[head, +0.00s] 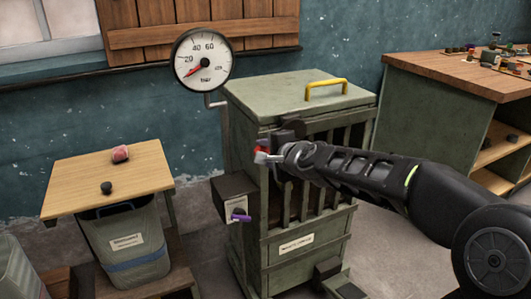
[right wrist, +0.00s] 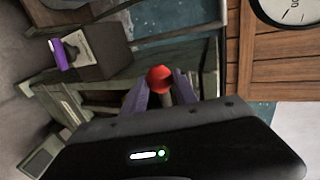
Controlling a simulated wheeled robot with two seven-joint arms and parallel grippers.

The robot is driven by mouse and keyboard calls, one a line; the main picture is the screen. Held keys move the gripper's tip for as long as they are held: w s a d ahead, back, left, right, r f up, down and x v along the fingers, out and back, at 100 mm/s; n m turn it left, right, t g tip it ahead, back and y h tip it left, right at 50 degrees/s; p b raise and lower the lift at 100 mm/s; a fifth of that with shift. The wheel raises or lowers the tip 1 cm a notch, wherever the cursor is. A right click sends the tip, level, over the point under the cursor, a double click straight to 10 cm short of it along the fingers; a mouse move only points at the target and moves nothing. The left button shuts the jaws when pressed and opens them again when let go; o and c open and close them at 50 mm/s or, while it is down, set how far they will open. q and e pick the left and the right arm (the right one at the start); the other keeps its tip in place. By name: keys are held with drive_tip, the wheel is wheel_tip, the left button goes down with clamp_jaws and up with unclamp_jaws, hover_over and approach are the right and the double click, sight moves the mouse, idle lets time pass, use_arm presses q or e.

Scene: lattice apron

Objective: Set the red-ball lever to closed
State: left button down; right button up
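The red-ball lever (head: 262,149) is on the upper left front of the green cabinet (head: 300,97). Its red ball (right wrist: 160,79) shows clearly in the right wrist view, with a short piece of stem below it. My right gripper (head: 268,155) is at the lever and partly covers it in the head view. In the right wrist view its two fingers (right wrist: 161,88) stand on either side of the ball, close to its edges. I cannot tell whether they press on it. My left gripper is not in view.
A purple-handled lever (head: 240,217) on a dark box sits lower on the cabinet's left side. A round gauge (head: 202,59) stands beside the cabinet. A small wooden table (head: 105,180) is at left, a workbench (head: 455,70) at right. A yellow handle (head: 326,88) tops the cabinet.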

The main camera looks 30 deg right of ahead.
drive_tip(key=o, duration=0.4)
drive_tip(key=p+v, duration=0.2)
drive_tip(key=v, duration=0.5)
drive_tip(key=shift+s+r, duration=0.2)
drive_tip(key=shift+s, duration=0.2)
